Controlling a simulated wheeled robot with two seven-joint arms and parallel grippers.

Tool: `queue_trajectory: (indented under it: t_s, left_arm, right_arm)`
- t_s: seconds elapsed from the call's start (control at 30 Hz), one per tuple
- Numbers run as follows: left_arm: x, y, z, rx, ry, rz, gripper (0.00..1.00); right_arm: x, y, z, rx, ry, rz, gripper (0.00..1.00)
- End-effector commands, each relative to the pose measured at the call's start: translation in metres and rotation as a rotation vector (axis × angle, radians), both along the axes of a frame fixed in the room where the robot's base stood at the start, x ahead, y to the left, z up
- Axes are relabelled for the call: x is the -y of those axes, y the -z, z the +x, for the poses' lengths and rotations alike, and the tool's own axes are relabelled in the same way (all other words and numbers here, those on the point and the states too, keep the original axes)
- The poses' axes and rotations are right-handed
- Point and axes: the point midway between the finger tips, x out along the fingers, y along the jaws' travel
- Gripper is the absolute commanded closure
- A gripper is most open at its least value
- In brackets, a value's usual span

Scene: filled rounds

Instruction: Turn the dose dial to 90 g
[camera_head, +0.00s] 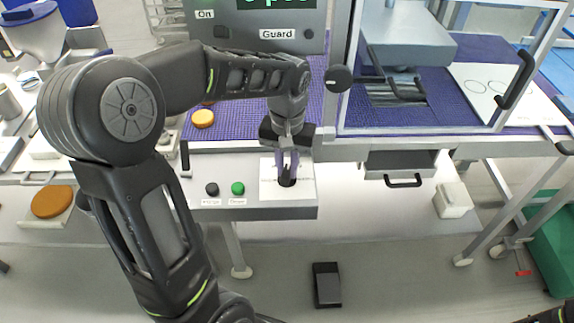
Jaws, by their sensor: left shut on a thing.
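The dose dial (287,182) is a small dark knob on a white plate on the control panel (250,210). My left gripper (287,174) points down over the plate and is shut on the dial. The fingers and wrist cover most of the dial, so its pointer and the scale marks cannot be read. A black button (212,189) and a green button (238,188) sit left of the plate, with small labels below them. Of my right arm, only a dark part shows at the bottom right corner; its gripper is not in view.
A purple conveyor belt (230,150) runs behind the panel, with a yellow-topped round (203,118) on it. A clear guard housing (345,90) stands to the right. A display box (270,20) with Guard and On labels is above. A black pedal (327,285) lies on the floor.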

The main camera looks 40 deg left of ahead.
Motion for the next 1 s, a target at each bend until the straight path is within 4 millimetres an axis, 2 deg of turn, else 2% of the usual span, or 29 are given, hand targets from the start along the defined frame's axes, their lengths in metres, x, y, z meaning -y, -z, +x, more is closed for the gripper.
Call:
queue_trajectory:
  t_s: [0.37,0.87,0.9,1.0]
  left_arm:
    - [0.0002,-0.0010,0.0008,0.003,0.201,0.001,1.00]
    - [0.0003,-0.0010,0.0010,0.003,0.230,0.001,1.00]
    - [0.0003,-0.0010,0.0010,0.003,0.230,0.001,0.81]
    - [0.0004,-0.0009,0.0008,0.003,0.230,0.001,0.73]
  right_arm:
    - [0.0001,-0.0007,-0.0001,0.000,0.000,0.000,1.00]
    - [0.0000,-0.0006,-0.0002,0.000,0.000,0.000,1.00]
    - [0.0000,-0.0006,-0.0002,0.000,0.000,0.000,1.00]
    - [0.0000,-0.0006,-0.0002,0.000,0.000,0.000,1.00]
